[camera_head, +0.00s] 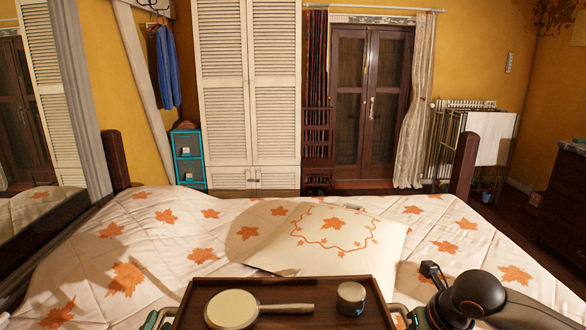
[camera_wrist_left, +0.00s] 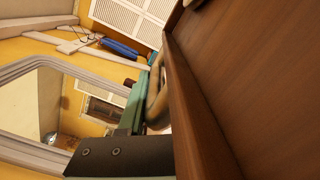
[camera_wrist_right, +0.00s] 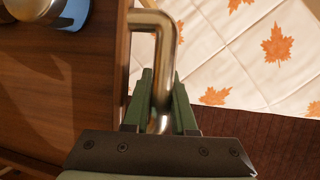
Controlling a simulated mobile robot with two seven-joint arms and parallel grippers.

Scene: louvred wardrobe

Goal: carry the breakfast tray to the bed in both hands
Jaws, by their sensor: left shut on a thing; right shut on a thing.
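The dark brown wooden tray (camera_head: 275,290) is at the bottom of the head view, in front of the bed's near side. On it are a pale round pan-like thing (camera_head: 232,310) with a long handle and a small round jar (camera_head: 351,293). My left gripper (camera_head: 157,318) is at the tray's left end; in the left wrist view its green fingers (camera_wrist_left: 137,103) are at the metal handle (camera_wrist_left: 157,98). My right gripper (camera_wrist_right: 162,90) is shut on the right metal handle (camera_wrist_right: 160,35). The bed (camera_head: 195,222) has a white cover with orange leaves.
A pale leaf-patterned cloth or cushion (camera_head: 385,252) lies on the bed; a thin dark object (camera_head: 262,271) shows just beyond the tray. Dark bedposts (camera_head: 463,163) stand at the far corners. A louvred wardrobe (camera_head: 250,95) stands behind. The left part of the bed is clear.

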